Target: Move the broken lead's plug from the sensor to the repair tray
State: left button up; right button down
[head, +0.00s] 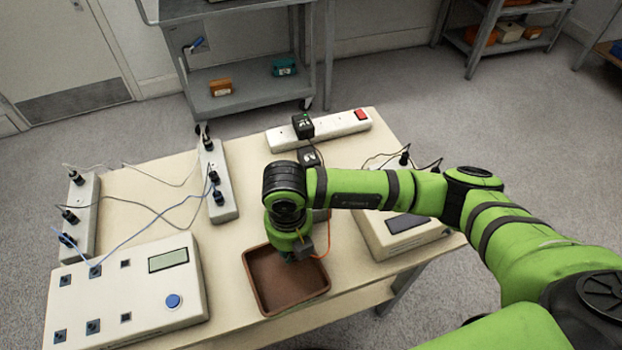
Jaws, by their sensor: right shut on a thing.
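My right gripper (290,256) reaches down over the brown repair tray (262,303) at its far right part. The wrist hides most of its fingers. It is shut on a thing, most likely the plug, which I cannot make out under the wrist. A thin orange lead (326,240) loops beside the wrist on its right. The bare floor of the tray shows at the front and left. I cannot tell which device is the sensor. My left gripper is not in view.
A white box with a display and blue button (120,297) stands left of the tray. Another pale box (382,240) sits partly behind my arm. Power strips (214,180) (345,124) with plugs and cables lie farther back. A grey cart (245,98) stands behind the table.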

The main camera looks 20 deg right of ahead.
jog(key=shift+f+b, duration=0.35)
jog(key=shift+f, duration=0.05)
jog(key=c, duration=1.1)
grip_release()
jog(key=shift+o, duration=0.2)
jog(key=shift+r, duration=0.15)
jog(key=shift+r+p, duration=1.9)
jog(key=shift+r, duration=0.55)
